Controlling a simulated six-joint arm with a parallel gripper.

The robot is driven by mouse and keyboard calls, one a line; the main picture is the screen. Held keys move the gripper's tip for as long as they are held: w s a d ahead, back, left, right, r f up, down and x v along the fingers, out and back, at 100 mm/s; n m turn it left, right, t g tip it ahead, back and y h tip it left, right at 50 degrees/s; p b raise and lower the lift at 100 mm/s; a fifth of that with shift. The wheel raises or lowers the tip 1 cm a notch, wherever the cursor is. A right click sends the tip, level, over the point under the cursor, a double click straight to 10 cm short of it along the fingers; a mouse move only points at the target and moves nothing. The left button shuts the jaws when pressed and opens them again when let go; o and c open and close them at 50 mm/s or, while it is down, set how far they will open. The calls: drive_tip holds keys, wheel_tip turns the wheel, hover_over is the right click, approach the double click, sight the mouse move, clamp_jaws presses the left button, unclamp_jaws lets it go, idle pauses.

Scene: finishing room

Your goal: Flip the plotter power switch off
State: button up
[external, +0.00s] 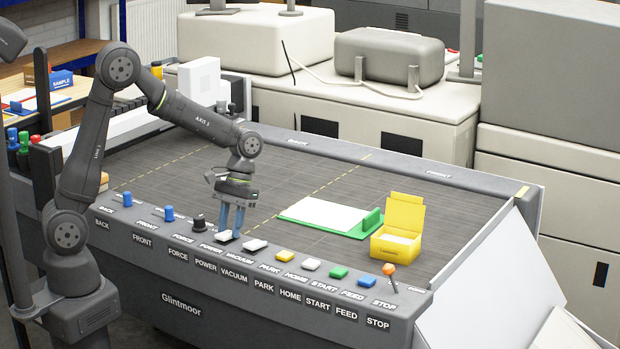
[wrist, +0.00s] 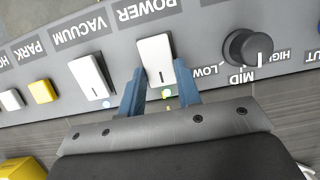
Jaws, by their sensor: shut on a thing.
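The plotter power switch (wrist: 156,58) is a white rocker labelled POWER on the grey front panel. In the external view its white top (external: 226,237) shows just below my fingertips. My gripper (wrist: 155,82) has its two blue fingers on either side of the switch, shut on it. In the external view my gripper (external: 230,228) points down at the panel. A small lit spot (wrist: 167,93) shows between the fingers, beyond the switch's end. Which way the rocker is tipped is hard to tell.
The white VACUUM switch (wrist: 89,77) sits close beside, and the dark FORCE knob (wrist: 243,49) on the other side. Several coloured buttons line the panel. A green clipboard (external: 318,225) and an open yellow box (external: 399,229) lie on the plotter bed (external: 310,180).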

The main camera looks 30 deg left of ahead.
drive_tip(key=t, duration=0.1)
drive_tip(key=s+t, duration=0.1)
drive_tip(key=t, duration=0.1)
drive_tip(key=shift+r, duration=0.2)
drive_tip(key=shift+t, duration=0.3)
drive_tip(key=shift+w, duration=0.1)
drive_tip(key=o, duration=1)
drive_tip(key=r, duration=1.1)
drive_tip(key=w+r, duration=0.1)
drive_tip(key=r, duration=0.5)
drive_tip(key=shift+r, duration=0.25)
